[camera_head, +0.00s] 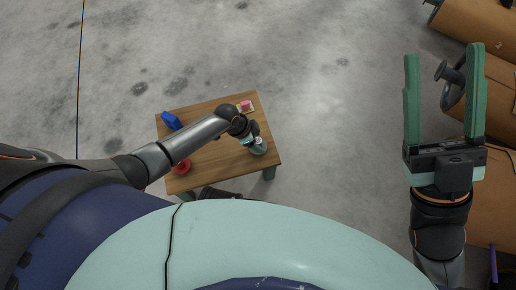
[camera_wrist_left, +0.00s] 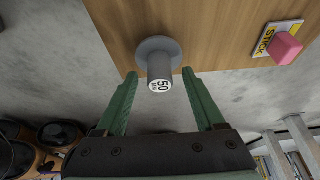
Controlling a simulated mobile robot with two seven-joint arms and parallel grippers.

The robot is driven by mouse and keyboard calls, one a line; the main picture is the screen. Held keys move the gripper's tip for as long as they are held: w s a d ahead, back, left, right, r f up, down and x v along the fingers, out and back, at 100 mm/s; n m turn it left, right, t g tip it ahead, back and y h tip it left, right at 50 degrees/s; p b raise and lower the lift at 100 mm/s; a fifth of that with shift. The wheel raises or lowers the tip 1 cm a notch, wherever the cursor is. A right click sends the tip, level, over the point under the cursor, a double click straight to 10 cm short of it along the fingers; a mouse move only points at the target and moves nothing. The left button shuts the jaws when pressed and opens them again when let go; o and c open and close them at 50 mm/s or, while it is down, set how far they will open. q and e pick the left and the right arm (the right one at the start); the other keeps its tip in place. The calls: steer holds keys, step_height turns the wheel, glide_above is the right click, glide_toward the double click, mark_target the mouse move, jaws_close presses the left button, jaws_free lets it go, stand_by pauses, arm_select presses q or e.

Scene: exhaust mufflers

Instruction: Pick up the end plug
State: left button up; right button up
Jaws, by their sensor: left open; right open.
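The end plug, a grey cylinder on a round flange marked "50" (camera_wrist_left: 157,66), stands on the wooden table in the left wrist view. In the head view the plug (camera_head: 260,149) is at the table's right side, partly hidden by my left gripper (camera_head: 254,138). In the left wrist view my left gripper (camera_wrist_left: 160,78) is open, its green fingers on either side of the plug with gaps between them and it. My right gripper (camera_head: 443,52) is open and empty, well to the right of the table.
The small wooden table (camera_head: 204,104) also holds a blue object (camera_head: 171,120), a red object (camera_head: 181,167) and a pink block (camera_head: 246,104) on a yellow pad. Brown mufflers or boxes (camera_head: 480,22) line the right edge. The concrete floor beyond the table is clear.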

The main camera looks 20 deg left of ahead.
arm_select(q)
steer(key=shift+d+f, duration=0.15)
steer(key=shift+f, duration=0.15)
steer(key=shift+c, duration=0.3)
jaws_close()
stand_by(0.4)
